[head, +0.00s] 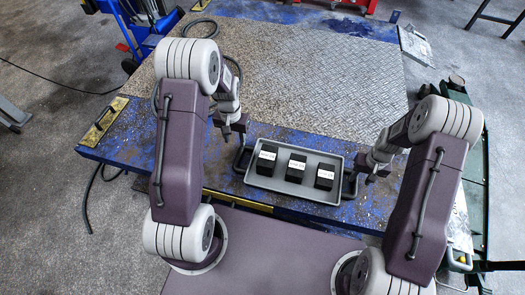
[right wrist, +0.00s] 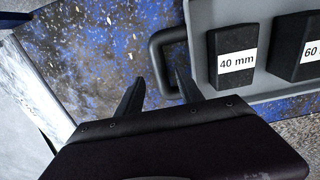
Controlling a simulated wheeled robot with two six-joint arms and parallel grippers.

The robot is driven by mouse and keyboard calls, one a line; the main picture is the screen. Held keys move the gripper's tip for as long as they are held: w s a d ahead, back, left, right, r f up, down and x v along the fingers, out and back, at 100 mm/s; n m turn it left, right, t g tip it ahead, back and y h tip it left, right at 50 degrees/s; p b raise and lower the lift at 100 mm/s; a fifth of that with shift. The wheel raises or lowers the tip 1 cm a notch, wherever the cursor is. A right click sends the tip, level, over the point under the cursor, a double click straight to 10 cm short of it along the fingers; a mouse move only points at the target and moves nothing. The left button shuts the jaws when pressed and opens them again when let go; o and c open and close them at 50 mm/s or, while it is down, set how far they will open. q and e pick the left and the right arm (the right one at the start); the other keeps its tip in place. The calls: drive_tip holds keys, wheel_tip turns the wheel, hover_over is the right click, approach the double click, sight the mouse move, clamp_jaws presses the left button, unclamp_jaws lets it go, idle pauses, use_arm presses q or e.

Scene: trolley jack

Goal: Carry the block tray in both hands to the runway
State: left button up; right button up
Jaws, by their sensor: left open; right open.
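The grey block tray (head: 290,192) rests on the blue, worn front part of a platform and holds three black labelled blocks (head: 297,166). Dark handles stand out at its left end (head: 240,159) and right end (head: 350,187). My left gripper (head: 236,136) is open, just above and behind the left handle. My right gripper (head: 370,174) is open beside the right handle. In the right wrist view, the right gripper (right wrist: 160,78) has its fingers on either side of the handle's outer bar (right wrist: 156,62); contact is not clear. The block nearest it reads 40 mm (right wrist: 233,58).
A patterned metal plate (head: 310,70) with free room covers the platform behind the tray; I cannot tell whether it is the runway. A yellow block (head: 104,122) lies at the left edge. A green frame (head: 455,92) stands at the right.

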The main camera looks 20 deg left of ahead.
wheel_tip(320, 180, up, 8)
drive_tip(key=shift+f, duration=0.25)
